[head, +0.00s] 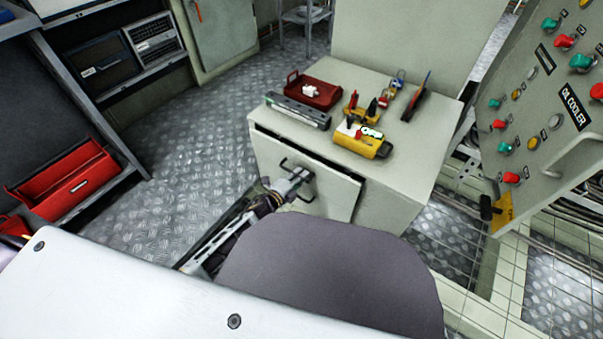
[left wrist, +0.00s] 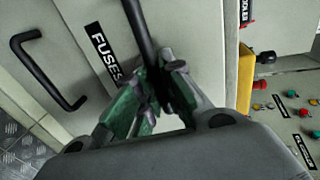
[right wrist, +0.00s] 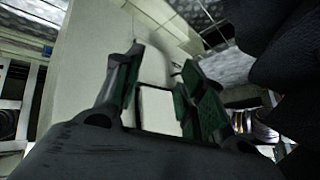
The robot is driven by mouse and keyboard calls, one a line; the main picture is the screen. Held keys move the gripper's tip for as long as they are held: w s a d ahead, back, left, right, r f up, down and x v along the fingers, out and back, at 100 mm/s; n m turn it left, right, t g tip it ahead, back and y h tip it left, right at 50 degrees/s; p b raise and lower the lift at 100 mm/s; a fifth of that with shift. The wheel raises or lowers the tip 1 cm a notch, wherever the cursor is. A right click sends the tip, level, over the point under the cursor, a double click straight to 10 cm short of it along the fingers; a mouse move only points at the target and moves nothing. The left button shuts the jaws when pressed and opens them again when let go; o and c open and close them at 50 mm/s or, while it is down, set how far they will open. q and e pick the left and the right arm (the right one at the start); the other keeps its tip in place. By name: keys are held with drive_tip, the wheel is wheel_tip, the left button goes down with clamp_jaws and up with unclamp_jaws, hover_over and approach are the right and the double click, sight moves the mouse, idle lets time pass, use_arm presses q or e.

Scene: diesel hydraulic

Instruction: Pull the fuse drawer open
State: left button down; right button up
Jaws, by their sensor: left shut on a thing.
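The fuse drawer (head: 335,195) is in the pale cabinet in the head view, with a dark gap along the top of its front. In the left wrist view its front carries a black FUSES label (left wrist: 104,52) beside a black bar handle (left wrist: 139,28). My left gripper (head: 292,182) is at the cabinet front; in the left wrist view its fingers (left wrist: 157,88) are closed around this handle, hiding part of it. My right gripper (right wrist: 160,95) shows only in the right wrist view. Its fingers are apart, with no object held between them.
A second black handle (left wrist: 48,75) is on the neighbouring panel. The cabinet top (head: 420,150) carries a red tray (head: 318,95), a yellow meter (head: 362,145) and tools. A grey seat back (head: 330,275) stands in front. A control panel (head: 555,110) is at right. Floor is clear left of the cabinet.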

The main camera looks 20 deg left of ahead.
use_arm(q)
drive_tip(key=f+p+v, duration=0.2)
drive_tip(key=v, duration=0.7)
drive_tip(key=s+f+p+v, duration=0.1)
drive_tip(key=f+p+v, duration=0.1)
drive_tip(key=v, duration=0.8)
drive_tip(key=shift+s+a+p, duration=0.2)
drive_tip(key=shift+a+p, duration=0.05)
drive_tip(key=shift+p, duration=0.4)
use_arm(e)
wheel_tip(320, 180, up, 8)
drive_tip(key=d+g+h, duration=0.1)
drive_tip(key=shift+s+d+n+g, duration=0.3)
drive_tip(key=shift+s+n, duration=0.1)
drive_tip(key=shift+s, duration=0.05)
use_arm(q)
drive_tip(key=c, duration=1.5)
unclamp_jaws()
drive_tip(key=shift+s, duration=0.15)
drive_tip(key=shift+v, duration=5.8)
